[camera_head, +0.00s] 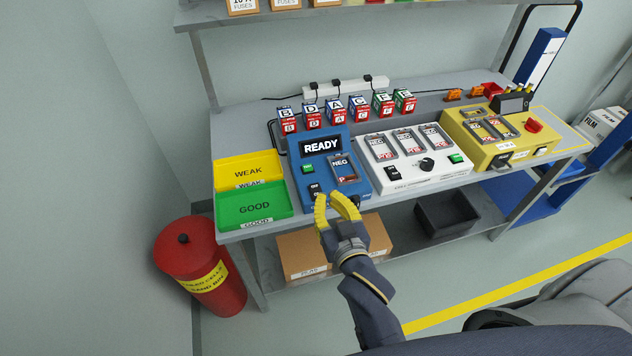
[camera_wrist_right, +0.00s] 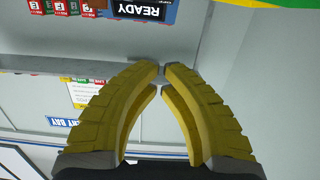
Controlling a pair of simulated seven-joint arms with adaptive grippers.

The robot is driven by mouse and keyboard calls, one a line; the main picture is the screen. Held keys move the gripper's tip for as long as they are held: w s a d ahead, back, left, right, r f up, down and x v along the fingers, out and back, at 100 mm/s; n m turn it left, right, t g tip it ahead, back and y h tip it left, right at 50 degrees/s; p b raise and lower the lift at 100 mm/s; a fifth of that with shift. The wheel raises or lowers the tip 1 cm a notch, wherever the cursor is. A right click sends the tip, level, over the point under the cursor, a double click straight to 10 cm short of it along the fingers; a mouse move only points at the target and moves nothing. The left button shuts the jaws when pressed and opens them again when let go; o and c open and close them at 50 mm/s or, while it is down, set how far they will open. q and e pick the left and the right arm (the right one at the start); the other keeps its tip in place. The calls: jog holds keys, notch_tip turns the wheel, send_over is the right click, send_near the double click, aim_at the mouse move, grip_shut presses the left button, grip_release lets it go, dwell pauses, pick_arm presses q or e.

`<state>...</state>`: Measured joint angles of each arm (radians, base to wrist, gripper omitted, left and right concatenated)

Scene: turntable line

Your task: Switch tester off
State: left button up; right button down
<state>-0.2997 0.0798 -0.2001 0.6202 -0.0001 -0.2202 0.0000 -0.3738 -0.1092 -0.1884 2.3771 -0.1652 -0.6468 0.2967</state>
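The blue tester (camera_head: 320,170) stands on the workbench with its display reading READY. The lit display also shows at the top of the right wrist view (camera_wrist_right: 140,10). The tester has a green button (camera_head: 307,169), a black switch (camera_head: 315,189) near its front left corner and a slot holding a cell marked NEO (camera_head: 343,168). My right gripper (camera_head: 335,197) has yellow fingers at the tester's front edge, just below the switch. Its fingertips (camera_wrist_right: 161,70) nearly meet and nothing shows between them. I cannot tell whether it touches the tester. My left gripper is out of view.
Yellow WEAK (camera_head: 248,170) and green GOOD (camera_head: 254,208) trays lie left of the tester. A white charger (camera_head: 414,160) and a yellow unit (camera_head: 495,137) stand to its right. Several labelled cell boxes are behind. A red bin (camera_head: 200,262) stands on the floor.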

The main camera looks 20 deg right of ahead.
jog(key=shift+w, duration=0.15)
send_over(316, 190)
jog(key=shift+f, duration=1.25)
jog(key=shift+w+f, duration=0.1)
jog(key=shift+f, duration=1.2)
